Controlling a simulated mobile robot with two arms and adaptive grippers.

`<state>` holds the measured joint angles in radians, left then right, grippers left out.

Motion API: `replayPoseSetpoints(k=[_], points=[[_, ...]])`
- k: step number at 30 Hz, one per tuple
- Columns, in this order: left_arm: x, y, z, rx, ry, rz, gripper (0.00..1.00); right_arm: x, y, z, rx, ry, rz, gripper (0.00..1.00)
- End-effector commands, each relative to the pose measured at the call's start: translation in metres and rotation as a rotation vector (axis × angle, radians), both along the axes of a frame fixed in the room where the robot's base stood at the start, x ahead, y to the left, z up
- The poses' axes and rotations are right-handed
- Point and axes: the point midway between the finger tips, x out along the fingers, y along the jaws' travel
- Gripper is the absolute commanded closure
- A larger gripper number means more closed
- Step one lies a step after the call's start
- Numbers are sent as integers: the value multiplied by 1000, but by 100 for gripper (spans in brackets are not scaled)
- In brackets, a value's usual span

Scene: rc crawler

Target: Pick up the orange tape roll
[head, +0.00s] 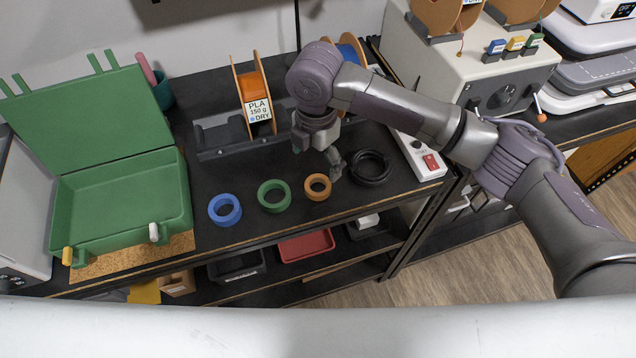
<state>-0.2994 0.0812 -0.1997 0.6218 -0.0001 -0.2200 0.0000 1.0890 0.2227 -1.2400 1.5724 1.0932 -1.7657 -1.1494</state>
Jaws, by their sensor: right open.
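The orange tape roll (317,195) lies flat on the black bench top, at the right end of a row with a green roll (274,206) and a blue roll (225,201). My right gripper (316,170) is open and points down just behind and above the orange roll. Nothing shows between its fingers, and it appears apart from the roll. How high it is above the bench is hard to tell. My left gripper is not in view.
A coiled black cable (370,167) lies close right of the gripper. A power strip (430,165) with a red switch is farther right. A spool holder (215,137) stands behind. An open green case (125,207) is at left. Bare bench lies before the rolls.

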Motion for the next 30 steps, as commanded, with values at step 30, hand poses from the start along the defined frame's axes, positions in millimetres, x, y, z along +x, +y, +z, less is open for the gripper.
replayPoseSetpoints(k=[30], points=[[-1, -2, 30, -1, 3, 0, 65, -1, -3, -84, 2, -2, 0, 18]])
